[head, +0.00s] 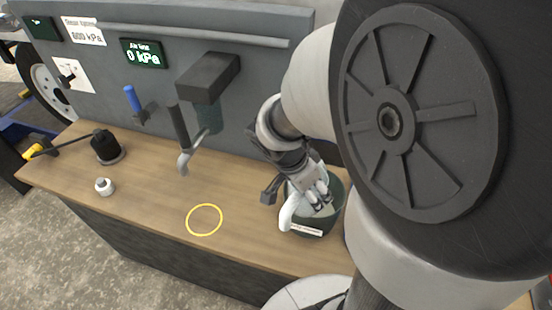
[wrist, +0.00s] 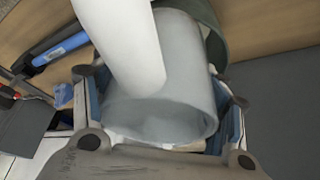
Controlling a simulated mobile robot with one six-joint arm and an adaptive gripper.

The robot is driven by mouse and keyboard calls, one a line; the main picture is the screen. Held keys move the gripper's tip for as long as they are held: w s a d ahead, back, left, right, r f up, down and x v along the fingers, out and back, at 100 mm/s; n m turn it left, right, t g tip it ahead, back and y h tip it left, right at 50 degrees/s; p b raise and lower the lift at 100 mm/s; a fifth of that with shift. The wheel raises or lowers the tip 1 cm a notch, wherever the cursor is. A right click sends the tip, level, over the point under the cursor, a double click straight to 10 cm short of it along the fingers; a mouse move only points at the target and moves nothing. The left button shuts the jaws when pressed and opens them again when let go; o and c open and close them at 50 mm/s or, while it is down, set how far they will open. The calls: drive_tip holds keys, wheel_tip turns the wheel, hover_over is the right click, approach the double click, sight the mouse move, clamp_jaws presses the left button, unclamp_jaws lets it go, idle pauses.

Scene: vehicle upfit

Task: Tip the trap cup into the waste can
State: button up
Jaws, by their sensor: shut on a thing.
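My gripper (head: 318,197) is at the dark green waste can (head: 338,187) on the right of the bench, with its fingers over the can's mouth. In the wrist view the trap cup (wrist: 190,75), a pale grey translucent cylinder, sits between my two fingers (wrist: 160,118), which are shut on it. The can's green rim (wrist: 211,32) shows just behind the cup. A smooth white rounded piece (wrist: 122,45) crosses in front of the cup; a white curved piece (head: 288,211) also shows at the can's near side. The cup's contents and exact tilt cannot be told.
A black block with a clear bowl (head: 208,116) hangs on the grey panel beside a dark-handled lever (head: 179,127) and a blue handle (head: 132,98). A gauge (head: 143,54) reads 0 kPa. A yellow ring (head: 204,219), white fitting (head: 104,187) and black cylinder (head: 106,147) are on the bench.

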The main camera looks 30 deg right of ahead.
drive_tip(key=shift+r, duration=0.2)
drive_tip(key=shift+r+p, duration=0.8)
drive_tip(key=shift+r, duration=0.55)
